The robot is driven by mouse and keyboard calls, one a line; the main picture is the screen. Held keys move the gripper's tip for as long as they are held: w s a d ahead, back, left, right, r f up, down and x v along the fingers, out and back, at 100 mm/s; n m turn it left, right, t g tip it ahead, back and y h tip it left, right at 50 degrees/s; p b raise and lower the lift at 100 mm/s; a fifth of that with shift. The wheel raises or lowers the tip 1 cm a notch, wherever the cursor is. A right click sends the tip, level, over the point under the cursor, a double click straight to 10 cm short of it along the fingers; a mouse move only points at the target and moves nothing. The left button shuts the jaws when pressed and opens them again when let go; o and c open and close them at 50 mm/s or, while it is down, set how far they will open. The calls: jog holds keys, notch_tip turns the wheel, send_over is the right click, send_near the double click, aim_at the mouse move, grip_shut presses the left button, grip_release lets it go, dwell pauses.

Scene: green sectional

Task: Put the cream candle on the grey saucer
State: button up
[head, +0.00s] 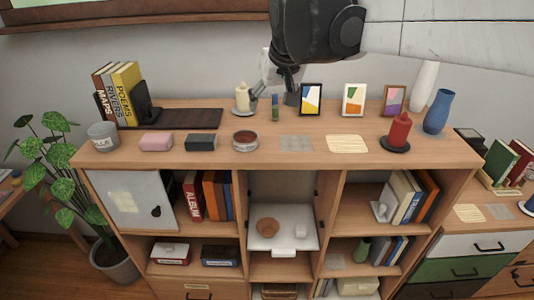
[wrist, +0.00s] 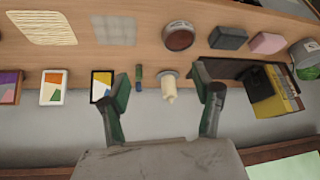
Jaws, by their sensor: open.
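The cream candle (head: 242,96) stands upright near the back of the shelf top, left of centre. A small pale grey saucer (head: 243,111) shows under its base, and the candle appears to rest on it. In the wrist view the candle (wrist: 169,90) lies between my fingers in the picture, with the saucer rim (wrist: 168,74) at its base. My gripper (head: 270,90) is open and empty, close to the candle on its right. The fingers appear apart from the candle; the exact gap is hard to tell.
Small green and blue items (head: 275,108) stand close right of the candle. Picture frames (head: 311,99), a red candle (head: 399,130) on a dark saucer, and vases stand farther right. A dark board (head: 190,117) and books (head: 125,90) are left. A round tin (head: 245,141) sits in front.

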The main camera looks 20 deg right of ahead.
jog(key=s+f, duration=0.6)
jog(key=s, duration=0.4)
jog(key=s+f+t, duration=0.1)
jog(key=s+f, duration=0.5)
jog(key=s, duration=0.4)
jog(key=shift+s+f, duration=0.25)
jog(key=shift+s, duration=0.15)
notch_tip(320, 180, down, 11)
jog(key=b, duration=1.1)
